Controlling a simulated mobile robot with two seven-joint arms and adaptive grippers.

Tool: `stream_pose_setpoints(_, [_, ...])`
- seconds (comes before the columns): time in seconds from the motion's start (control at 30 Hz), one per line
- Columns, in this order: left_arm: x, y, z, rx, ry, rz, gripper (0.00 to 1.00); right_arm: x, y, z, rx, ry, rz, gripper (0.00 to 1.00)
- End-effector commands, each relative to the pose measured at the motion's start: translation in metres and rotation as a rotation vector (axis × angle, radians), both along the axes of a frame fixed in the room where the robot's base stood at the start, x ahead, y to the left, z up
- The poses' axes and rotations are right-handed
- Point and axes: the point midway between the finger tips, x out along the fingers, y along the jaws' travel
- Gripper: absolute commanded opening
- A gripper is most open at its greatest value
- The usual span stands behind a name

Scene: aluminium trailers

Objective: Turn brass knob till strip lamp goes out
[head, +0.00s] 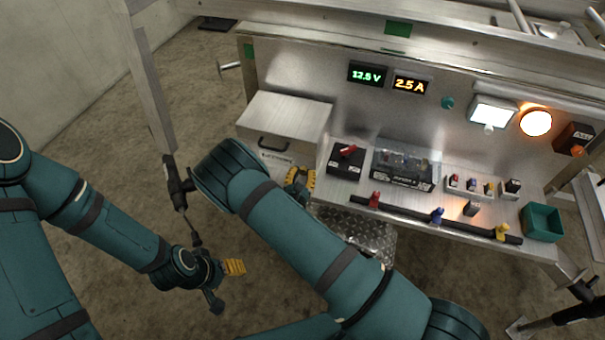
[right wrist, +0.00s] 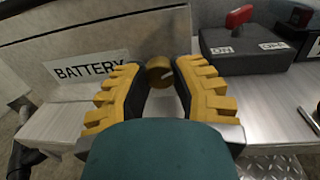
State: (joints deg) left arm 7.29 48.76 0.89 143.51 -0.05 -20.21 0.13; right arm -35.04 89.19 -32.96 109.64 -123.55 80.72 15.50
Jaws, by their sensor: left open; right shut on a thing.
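The brass knob (right wrist: 159,72) is on the grey front of the box labelled BATTERY, seen in the right wrist view. My right gripper (right wrist: 160,88) has its yellow ribbed fingers on both sides of it, shut on it. In the head view my right gripper (head: 299,186) is at the box's right end and the knob is hidden. A rectangular lamp (head: 492,110), probably the strip lamp, glows white on the back panel. My left gripper (head: 224,283) is open and empty above the floor at lower left.
A round lamp (head: 536,122) glows orange. Displays read about 12.5 V (head: 367,74) and 2.5 A (head: 410,84). A red-handled switch box (head: 346,160) stands right of the knob. A black bar (head: 435,217) with coloured clips runs along the shelf's front; a green bin (head: 541,222) is at right.

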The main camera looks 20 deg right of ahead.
Motion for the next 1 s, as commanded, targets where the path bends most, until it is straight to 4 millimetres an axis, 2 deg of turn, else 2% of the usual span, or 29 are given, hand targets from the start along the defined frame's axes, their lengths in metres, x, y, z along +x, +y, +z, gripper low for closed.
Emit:
stream_pose_setpoints(0.3, [0.0, 0.0, -0.001, 0.0, 0.0, 0.0, 0.61, -0.0003, -0.001, -0.0012, 0.252, -0.17, -0.002, 0.0])
stream_pose_setpoints(0.7, [0.0002, 0.0, -0.0012, 0.0, 0.0, 0.0, 0.61, -0.0003, -0.0008, -0.0013, 0.295, -0.197, -0.002, 0.0])
stream_pose_setpoints(0.73, [0.0001, 0.0, -0.0012, 0.0, 0.0, 0.0, 0.61, -0.0003, -0.0008, -0.0013, 0.295, -0.197, -0.002, 0.3])
stream_pose_setpoints(0.8, [0.0001, 0.0, -0.0012, 0.0, 0.0, 0.0, 0.61, -0.0003, -0.0008, -0.0013, 0.295, -0.197, -0.002, 0.55])
stream_pose_setpoints(0.83, [0.0001, 0.0, -0.0012, 0.0, 0.0, 0.0, 0.61, -0.0004, -0.0007, -0.0012, 0.294, -0.198, -0.002, 0.61])
stream_pose_setpoints(1.0, [0.0001, 0.0, -0.0012, 0.0, 0.0, 0.0, 0.61, -0.0001, -0.0005, -0.0009, 0.294, -0.198, -0.001, 0.61])
